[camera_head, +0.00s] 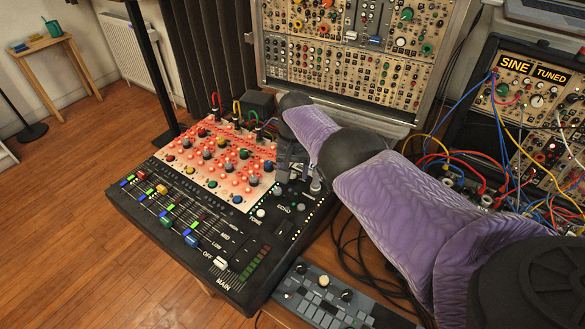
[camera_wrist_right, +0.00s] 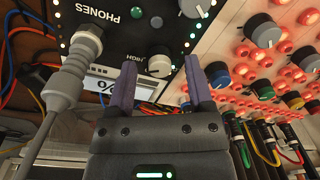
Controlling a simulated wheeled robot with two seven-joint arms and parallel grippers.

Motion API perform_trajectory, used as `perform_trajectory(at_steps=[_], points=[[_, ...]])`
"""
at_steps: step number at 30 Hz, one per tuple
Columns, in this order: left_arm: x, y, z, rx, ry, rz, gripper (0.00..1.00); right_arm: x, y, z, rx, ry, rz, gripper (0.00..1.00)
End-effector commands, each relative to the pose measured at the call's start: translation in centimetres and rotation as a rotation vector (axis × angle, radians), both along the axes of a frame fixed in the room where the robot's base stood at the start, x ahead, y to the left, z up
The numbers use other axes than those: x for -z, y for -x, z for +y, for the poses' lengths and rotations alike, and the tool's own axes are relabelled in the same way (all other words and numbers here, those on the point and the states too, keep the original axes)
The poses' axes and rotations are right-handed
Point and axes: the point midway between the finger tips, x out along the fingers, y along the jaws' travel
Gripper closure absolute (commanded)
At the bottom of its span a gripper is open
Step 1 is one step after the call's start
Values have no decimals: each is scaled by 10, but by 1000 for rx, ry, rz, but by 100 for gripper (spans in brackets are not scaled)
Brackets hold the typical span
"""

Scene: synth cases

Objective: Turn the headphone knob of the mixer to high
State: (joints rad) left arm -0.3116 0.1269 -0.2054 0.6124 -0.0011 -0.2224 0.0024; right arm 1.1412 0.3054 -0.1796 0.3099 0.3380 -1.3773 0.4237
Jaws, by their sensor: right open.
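The black mixer (camera_head: 170,222) stands on the table in the head view, with a red-lit knob panel and coloured sliders. My right gripper (camera_head: 301,180) is over its far right corner, and my arm hides part of that corner. In the right wrist view, the right gripper (camera_wrist_right: 161,64) is open, with its two purple fingers apart. A pale round knob (camera_wrist_right: 159,66) beside the word HIGH, near the PHONES label (camera_wrist_right: 125,17), shows between the fingertips. I cannot tell whether the fingers touch it. Its pointer setting is too small to read. My left gripper is not in view.
A grey plug and cable (camera_wrist_right: 80,62) sit beside the knob in the right wrist view. A modular synth rack (camera_head: 345,75) stands behind the mixer, and a patched synth case (camera_head: 540,120) is at right. A small controller (camera_head: 325,297) lies in front.

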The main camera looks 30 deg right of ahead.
Motion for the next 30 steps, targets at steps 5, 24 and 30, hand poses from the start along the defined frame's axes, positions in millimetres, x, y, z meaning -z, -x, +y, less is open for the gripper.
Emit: perform_trajectory(at_steps=[5, 24, 30], points=[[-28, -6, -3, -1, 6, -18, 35, -36, 0, -1, 0, 0, -4, 33], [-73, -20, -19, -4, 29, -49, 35, -97, 2, -3, 0, 0, -2, 33], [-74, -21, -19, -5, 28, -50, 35, -97, 2, -3, 0, 0, -1, 33]])
